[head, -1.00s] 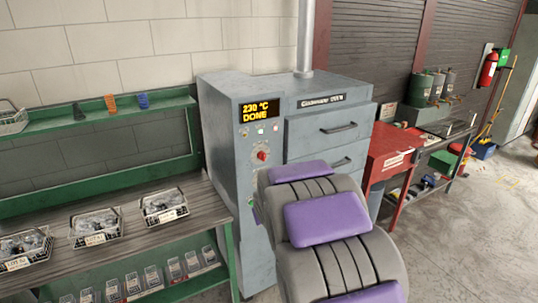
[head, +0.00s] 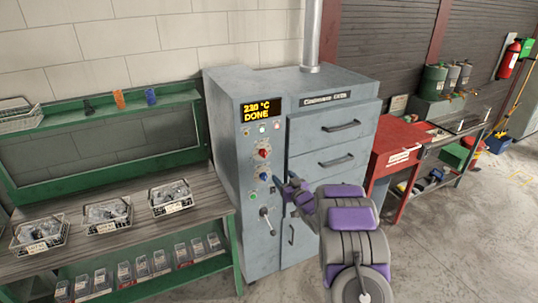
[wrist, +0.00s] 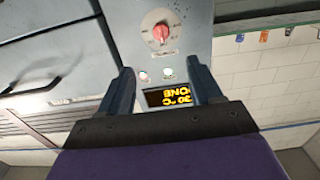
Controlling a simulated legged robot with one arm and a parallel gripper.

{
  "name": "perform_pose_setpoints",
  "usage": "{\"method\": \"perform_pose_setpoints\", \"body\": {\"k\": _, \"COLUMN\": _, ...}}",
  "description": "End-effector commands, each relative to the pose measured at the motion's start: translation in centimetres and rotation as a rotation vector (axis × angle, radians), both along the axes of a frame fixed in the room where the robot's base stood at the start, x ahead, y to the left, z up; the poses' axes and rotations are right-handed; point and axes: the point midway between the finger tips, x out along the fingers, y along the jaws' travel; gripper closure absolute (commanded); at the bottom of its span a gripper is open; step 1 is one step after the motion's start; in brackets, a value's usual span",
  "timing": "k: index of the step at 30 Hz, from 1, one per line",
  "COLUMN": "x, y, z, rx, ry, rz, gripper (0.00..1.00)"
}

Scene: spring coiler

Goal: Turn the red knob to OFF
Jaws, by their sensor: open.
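The red knob (head: 264,153) is on the control strip at the left of the grey oven's front, below the lit display (head: 261,110) reading "230 °C DONE". In the wrist view, which is upside down, the red knob (wrist: 161,32) sits on a pale round dial; its label is too small to read. My gripper (head: 284,179) is in front of the oven, below and right of the knob in the head view. In the wrist view my gripper (wrist: 163,70) has its fingers spread apart with nothing between them, and the knob shows beyond the tips.
A blue knob (head: 264,176) and a lever (head: 267,222) are below the red knob. Drawers with handles (head: 341,126) are to its right. A green workbench (head: 120,232) with wire baskets stands left. A red cabinet (head: 399,150) stands right. The floor at front right is clear.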

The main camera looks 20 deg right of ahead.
Motion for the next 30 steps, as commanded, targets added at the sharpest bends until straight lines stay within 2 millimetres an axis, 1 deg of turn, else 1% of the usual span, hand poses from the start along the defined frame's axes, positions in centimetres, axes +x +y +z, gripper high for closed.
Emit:
{"method": "perform_pose_setpoints", "body": {"k": 5, "x": 0.7, "y": 0.1, "z": 0.0, "rx": 0.001, "ry": -0.01, "rz": 0.006, "gripper": 0.36}}
{"method": "perform_pose_setpoints", "body": {"k": 18, "x": 6.0, "y": 0.1, "z": 0.0, "rx": 0.003, "ry": -0.011, "rz": 0.005, "gripper": 0.36}}
{"method": "perform_pose_setpoints", "body": {"k": 22, "x": 7.4, "y": 0.0, "z": -0.2, "rx": 0.003, "ry": -0.007, "rz": 0.004, "gripper": 0.36}}
{"method": "perform_pose_setpoints", "body": {"k": 30, "x": 10.1, "y": 0.1, "z": -0.1, "rx": 0.002, "ry": -0.009, "rz": 0.004, "gripper": 0.36}}
